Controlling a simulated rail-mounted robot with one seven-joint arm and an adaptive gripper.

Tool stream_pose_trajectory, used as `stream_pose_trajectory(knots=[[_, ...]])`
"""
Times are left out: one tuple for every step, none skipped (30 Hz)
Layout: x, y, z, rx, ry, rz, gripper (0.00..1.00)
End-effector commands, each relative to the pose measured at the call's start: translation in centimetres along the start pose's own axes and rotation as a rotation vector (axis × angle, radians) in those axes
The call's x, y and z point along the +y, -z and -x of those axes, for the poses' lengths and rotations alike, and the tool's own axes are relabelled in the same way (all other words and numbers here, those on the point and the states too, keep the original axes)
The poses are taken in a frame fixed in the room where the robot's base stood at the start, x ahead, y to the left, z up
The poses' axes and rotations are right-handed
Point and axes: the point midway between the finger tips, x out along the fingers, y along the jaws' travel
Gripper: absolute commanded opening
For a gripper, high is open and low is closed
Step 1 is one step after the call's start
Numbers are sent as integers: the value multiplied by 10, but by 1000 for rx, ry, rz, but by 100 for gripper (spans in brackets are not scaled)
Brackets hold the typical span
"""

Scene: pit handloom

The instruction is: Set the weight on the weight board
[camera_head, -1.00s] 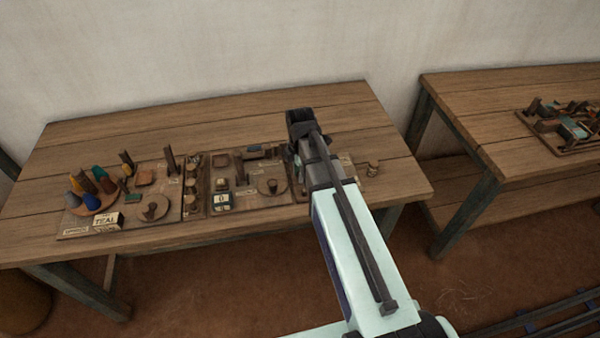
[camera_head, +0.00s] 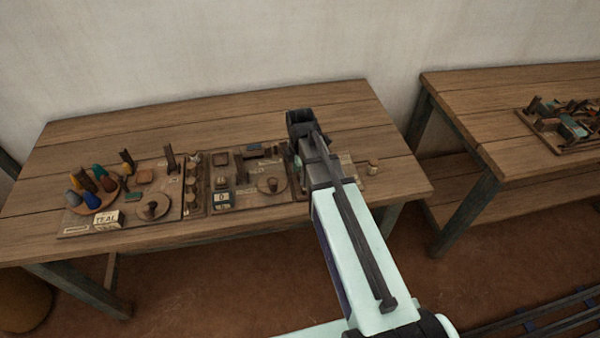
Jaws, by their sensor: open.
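A small pale brown cylinder (camera_head: 373,166), which looks like the weight, stands near the right end of the near table. To its left lies a flat board (camera_head: 346,168) with pale labels, which may be the weight board; my arm covers much of it. My gripper (camera_head: 298,152) hangs over the table at this board's left edge, to the left of the cylinder and apart from it. It is open, and I see nothing held in it. Its fingertips are small and partly hidden by my arm.
The middle board (camera_head: 235,203) carries blocks and a round disc (camera_head: 271,185). A row of small cylinders (camera_head: 192,185) stands to its left. A second table (camera_head: 480,105) stands right. The table's back is clear.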

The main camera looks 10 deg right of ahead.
Motion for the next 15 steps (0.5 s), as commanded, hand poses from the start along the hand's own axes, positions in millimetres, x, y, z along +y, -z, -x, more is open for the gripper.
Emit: stream_pose_trajectory(knots=[[0, 0, 2, 0, -1, 0, 51], [0, 0, 4, 0, -2, 0, 51], [1, 0, 7, -1, -3, 0, 51], [1, 0, 10, -1, -3, 0, 51], [1, 0, 13, -1, -3, 0, 51], [0, 0, 17, -1, -3, 0, 51], [1, 0, 21, -1, -3, 0, 51], [1, 0, 26, -1, -4, 0, 51], [1, 0, 31, -1, -3, 0, 51], [1, 0, 36, -1, -4, 0, 51], [1, 0, 40, -1, -4, 0, 51], [1, 0, 46, -1, -3, 0, 51], [1, 0, 51, -1, -4, 0, 51], [1, 0, 56, -1, -4, 0, 51], [1, 0, 61, -1, -3, 0, 51]])
